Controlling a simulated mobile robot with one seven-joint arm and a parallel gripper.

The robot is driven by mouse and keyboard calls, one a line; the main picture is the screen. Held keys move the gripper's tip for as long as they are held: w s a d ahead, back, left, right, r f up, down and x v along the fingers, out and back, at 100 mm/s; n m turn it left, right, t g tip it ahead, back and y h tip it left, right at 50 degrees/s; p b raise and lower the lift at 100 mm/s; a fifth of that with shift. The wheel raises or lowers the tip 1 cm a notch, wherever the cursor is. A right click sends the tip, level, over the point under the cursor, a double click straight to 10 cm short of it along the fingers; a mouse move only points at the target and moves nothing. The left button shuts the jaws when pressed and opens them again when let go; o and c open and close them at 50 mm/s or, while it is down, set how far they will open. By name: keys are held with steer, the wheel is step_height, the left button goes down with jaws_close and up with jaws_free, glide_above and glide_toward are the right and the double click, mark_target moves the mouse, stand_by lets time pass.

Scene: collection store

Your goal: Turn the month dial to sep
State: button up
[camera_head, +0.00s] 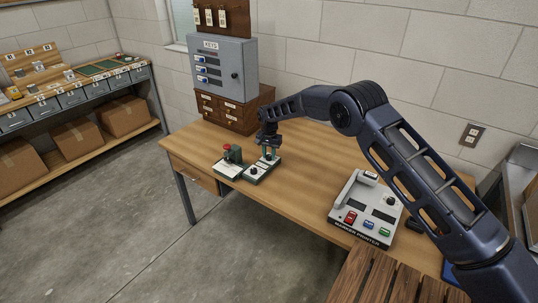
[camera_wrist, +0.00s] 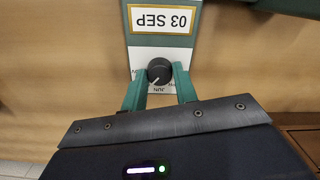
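The month dial is a round black knob (camera_wrist: 159,71) with a white pointer line, set on a white plate with small month letters, JUN among them. The pointer slants toward the lower left in the wrist view, near JUN. In the head view my gripper (camera_head: 269,155) points down over the green-edged dial unit (camera_head: 257,172).
A small unit with a red-topped part (camera_head: 228,162) stands just left of the dial unit. A grey key cabinet (camera_head: 224,68) on wooden drawers (camera_head: 233,108) is behind. A device with coloured buttons (camera_head: 365,210) sits to the right. Bare tabletop (camera_head: 310,180) lies between.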

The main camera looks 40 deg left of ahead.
mark_target(269, 156)
steer(key=o, duration=0.4)
steer(key=shift+c, duration=0.2)
steer(key=shift+r, duration=0.1)
step_height(269, 156, up, 11)
steer(key=shift+f, duration=0.2)
steer(key=shift+w, duration=0.1)
stand_by(0.3)
